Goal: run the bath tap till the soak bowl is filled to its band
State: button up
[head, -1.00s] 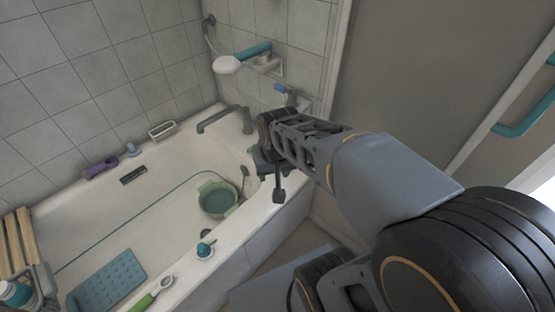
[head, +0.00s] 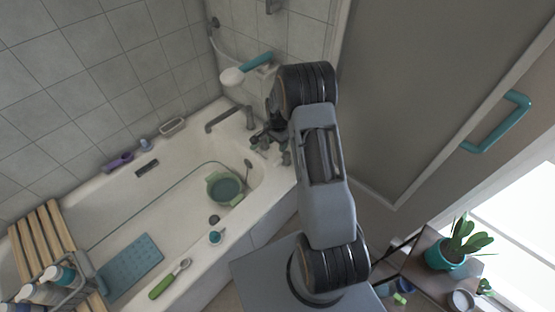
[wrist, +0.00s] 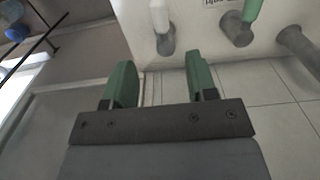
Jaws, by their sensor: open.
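The soak bowl (head: 225,188) is green with side handles and sits upright inside the bath near its tap end. Its inside looks dark teal; I cannot make out the band or the water level. The grey bath tap spout (head: 220,119) reaches over the bath, and I see no stream from it. My gripper (wrist: 160,88) is open and empty with green fingers. In the wrist view, a white lever (wrist: 160,17) and a green lever (wrist: 252,9) on grey bases stand beyond the fingertips, apart from them. In the head view my arm partly hides the tap end.
A plant (head: 462,245) stands at the right.

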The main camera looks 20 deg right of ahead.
aim_at(277, 161)
notch_tip(277, 161, down, 12)
jog(key=shift+r, duration=0.1)
dwell(0.4)
grip_shut()
dwell(0.4)
